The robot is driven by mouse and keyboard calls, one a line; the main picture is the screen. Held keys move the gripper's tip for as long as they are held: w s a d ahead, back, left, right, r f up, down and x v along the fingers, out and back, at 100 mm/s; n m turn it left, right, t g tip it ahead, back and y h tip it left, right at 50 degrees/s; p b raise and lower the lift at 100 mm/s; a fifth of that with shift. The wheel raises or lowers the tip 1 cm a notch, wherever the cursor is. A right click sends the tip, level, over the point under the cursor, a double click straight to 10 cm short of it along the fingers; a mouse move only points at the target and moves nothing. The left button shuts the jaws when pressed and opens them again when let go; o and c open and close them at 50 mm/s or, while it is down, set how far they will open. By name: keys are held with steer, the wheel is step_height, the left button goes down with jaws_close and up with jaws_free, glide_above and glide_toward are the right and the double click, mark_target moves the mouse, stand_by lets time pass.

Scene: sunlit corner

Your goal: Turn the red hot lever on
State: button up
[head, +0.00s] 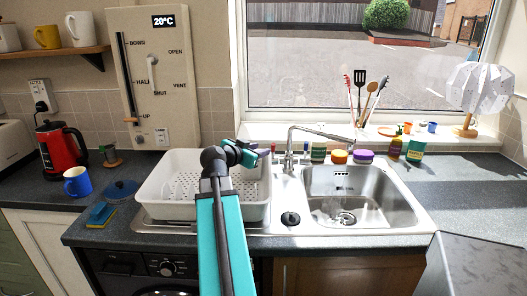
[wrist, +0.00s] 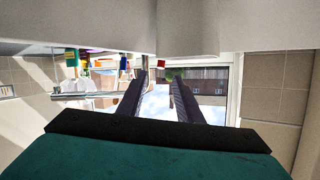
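The tap (head: 291,150) stands behind the sink, with a long spout reaching right. The red hot lever (head: 273,148) is a small upright red-tipped handle on its left side, and a blue-tipped lever (head: 305,148) is on its right. My gripper (head: 257,153) is above the white dish tub, just left of the red lever and apart from it. In the wrist view the two dark fingers are spread and empty (wrist: 158,82). A small red tip (wrist: 160,63) shows beyond the gap between them. The tap spout (wrist: 85,95) shows at the left there.
The white dish tub (head: 153,204) lies under my arm, left of the steel sink (head: 400,213). Several bottles, sponges and a utensil holder line the window side. A red kettle (head: 61,150), blue mug (head: 77,182) and blue pan (head: 123,189) stand at left.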

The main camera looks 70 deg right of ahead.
steer(key=shift+a+r, duration=0.25)
steer(key=shift+a, duration=0.45)
